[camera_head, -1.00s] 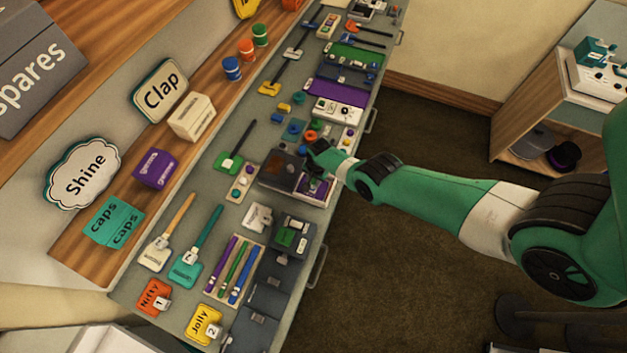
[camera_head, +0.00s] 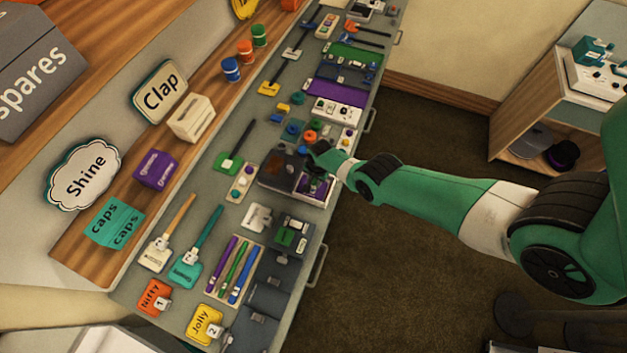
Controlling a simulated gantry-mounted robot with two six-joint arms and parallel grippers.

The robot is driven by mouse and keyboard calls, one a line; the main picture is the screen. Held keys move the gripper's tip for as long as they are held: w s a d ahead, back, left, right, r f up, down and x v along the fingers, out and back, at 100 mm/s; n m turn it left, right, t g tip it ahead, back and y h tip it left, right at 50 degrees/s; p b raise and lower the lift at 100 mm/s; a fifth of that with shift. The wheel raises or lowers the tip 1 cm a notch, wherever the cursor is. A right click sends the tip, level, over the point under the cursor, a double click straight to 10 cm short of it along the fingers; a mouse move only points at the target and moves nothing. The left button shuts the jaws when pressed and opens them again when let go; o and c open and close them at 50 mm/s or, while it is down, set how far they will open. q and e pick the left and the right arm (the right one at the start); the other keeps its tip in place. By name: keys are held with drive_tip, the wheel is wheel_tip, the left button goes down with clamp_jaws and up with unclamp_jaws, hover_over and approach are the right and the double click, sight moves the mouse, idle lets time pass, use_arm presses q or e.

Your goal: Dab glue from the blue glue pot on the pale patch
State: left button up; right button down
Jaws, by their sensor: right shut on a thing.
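My right gripper (camera_head: 320,150) is low over the middle of the long grey bench, beside a dark box (camera_head: 283,168). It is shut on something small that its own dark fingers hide. A blue pot (camera_head: 231,70) with a pale band stands on the wooden shelf behind the bench. Small blue round pieces (camera_head: 292,127) lie on the bench just left of the gripper; I cannot tell which blue thing is the glue pot. I cannot make out a pale patch for certain. My left gripper is out of view.
An orange pot (camera_head: 245,50) and a green pot (camera_head: 259,35) stand beside the blue one. Brushes, pens and small boxes crowd the bench. The floor (camera_head: 400,270) right of the bench is clear.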

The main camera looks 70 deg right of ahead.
drive_tip(key=shift+w+f+b, duration=0.1)
drive_tip(key=shift+w+b, duration=0.4)
drive_tip(key=shift+s+p, duration=0.15)
drive_tip(key=shift+p, duration=0.15)
drive_tip(key=shift+s+p, duration=0.35)
drive_tip(key=shift+s, duration=0.05)
drive_tip(key=shift+w+b, duration=0.55)
drive_tip(key=shift+b, duration=0.1)
